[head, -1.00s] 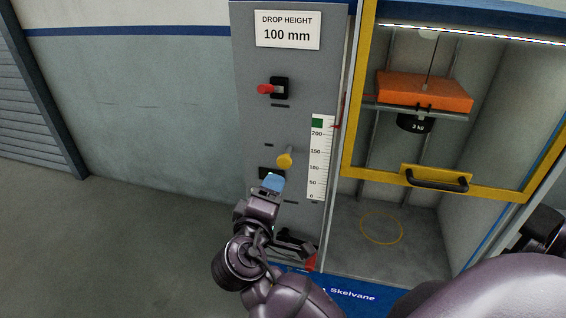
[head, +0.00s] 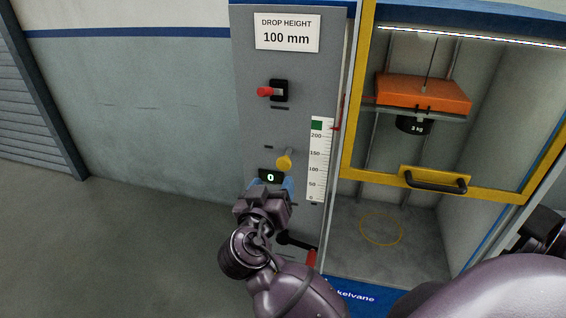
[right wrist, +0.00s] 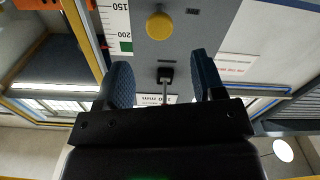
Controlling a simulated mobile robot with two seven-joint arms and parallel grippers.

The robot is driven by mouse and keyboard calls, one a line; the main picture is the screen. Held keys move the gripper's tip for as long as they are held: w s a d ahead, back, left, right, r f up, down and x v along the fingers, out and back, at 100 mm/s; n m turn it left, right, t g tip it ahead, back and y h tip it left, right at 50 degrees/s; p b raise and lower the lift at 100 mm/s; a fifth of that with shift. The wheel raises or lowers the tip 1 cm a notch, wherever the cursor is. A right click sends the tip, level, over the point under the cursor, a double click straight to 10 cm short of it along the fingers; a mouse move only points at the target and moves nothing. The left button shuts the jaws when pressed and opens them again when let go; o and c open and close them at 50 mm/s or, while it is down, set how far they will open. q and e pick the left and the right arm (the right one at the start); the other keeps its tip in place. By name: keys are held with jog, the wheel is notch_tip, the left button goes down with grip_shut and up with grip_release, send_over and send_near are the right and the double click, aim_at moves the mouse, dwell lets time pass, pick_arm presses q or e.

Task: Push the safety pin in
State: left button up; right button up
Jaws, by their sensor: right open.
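The red-headed safety pin (head: 264,92) sticks out of a black bracket (head: 281,91) on the grey panel, below the drop-height sign. My right gripper (head: 272,185) is open and empty, low in front of the panel, below the pin and the yellow knob (head: 285,161). In the right wrist view, the panel appears upside down. The pin's metal shaft (right wrist: 165,98) and black bracket (right wrist: 166,74) show in the gap between the spread blue fingers (right wrist: 165,80), farther off. The pin's red head is not clear there. My left gripper is not seen.
A small display reading 0 (head: 270,177) sits behind the gripper. A white scale (head: 319,165) runs beside the knob. A yellow-framed door (head: 356,110) with a black handle (head: 436,182) stands to the right. Open floor (head: 130,240) lies to the left.

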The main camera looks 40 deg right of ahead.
aim_at(287, 154)
jog(key=p+x, duration=0.1)
jog(key=x, duration=0.6)
jog(key=shift+w+d, duration=0.25)
jog(key=shift+w, duration=0.05)
jog(key=shift+w+d, duration=0.25)
jog(key=shift+d, duration=0.1)
grip_shut()
jog(key=b+x, duration=0.1)
jog(key=x, duration=0.2)
jog(key=shift+w+d+f, duration=0.1)
jog(key=shift+w+d, duration=0.05)
jog(key=shift+d, duration=0.1)
